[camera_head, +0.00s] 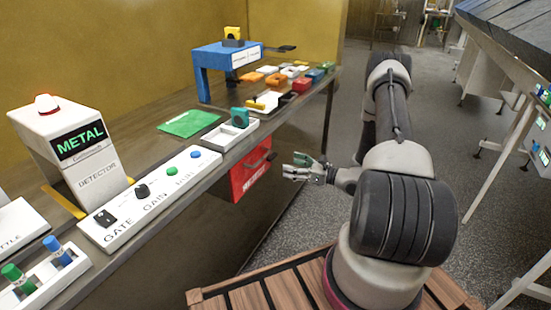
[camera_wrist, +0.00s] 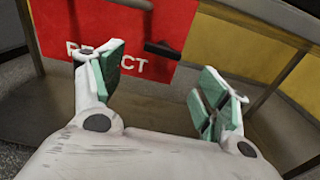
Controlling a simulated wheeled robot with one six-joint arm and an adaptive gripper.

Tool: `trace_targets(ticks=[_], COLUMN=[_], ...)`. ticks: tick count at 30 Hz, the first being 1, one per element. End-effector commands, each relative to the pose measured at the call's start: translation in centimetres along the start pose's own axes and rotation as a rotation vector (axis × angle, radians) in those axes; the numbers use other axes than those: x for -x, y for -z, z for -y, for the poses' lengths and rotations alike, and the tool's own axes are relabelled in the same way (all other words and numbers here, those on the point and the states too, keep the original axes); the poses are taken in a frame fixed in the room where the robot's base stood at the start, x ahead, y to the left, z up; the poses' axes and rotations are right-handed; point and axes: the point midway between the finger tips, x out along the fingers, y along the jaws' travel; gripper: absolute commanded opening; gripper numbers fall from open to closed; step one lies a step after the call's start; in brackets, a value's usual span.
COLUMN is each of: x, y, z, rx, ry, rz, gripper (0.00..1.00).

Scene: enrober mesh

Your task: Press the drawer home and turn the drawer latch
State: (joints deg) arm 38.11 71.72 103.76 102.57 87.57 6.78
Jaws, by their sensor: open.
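The drawer is a red box front (camera_head: 249,176) marked "REJECT", set under the bench edge. It fills the upper left of the wrist view (camera_wrist: 95,28), partly covered by a finger. A dark handle or latch part (camera_head: 268,157) shows on its front; in the wrist view a dark bar (camera_wrist: 162,50) sits near the drawer's right side. My gripper (camera_head: 303,167) is open and empty, with green-padded fingers apart, just right of the drawer front. In the wrist view my gripper (camera_wrist: 160,88) has its left finger in front of the lettering. I cannot tell how far the drawer stands out.
The bench carries a white metal detector (camera_head: 75,150), a control strip with knobs (camera_head: 155,200), a white tray (camera_head: 228,135), a green sheet (camera_head: 188,123) and a blue stand (camera_head: 205,70). Open speckled floor (camera_head: 290,215) lies right of the bench.

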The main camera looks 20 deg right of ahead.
Motion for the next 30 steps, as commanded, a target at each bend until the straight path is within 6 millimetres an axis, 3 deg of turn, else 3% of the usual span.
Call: trace_targets(ticks=[5, 15, 27, 30], x=[-1.6, -6.9, -7.9, -7.9], y=[-0.8, -0.9, -0.9, -0.9], z=[0.2, 0.3, 0.3, 0.3], rx=[-0.015, -0.013, -0.015, -0.015], ry=[0.012, 0.011, 0.012, 0.012], rz=[0.029, 0.027, 0.026, 0.026], gripper=[0.75, 0.75, 0.75, 0.57])
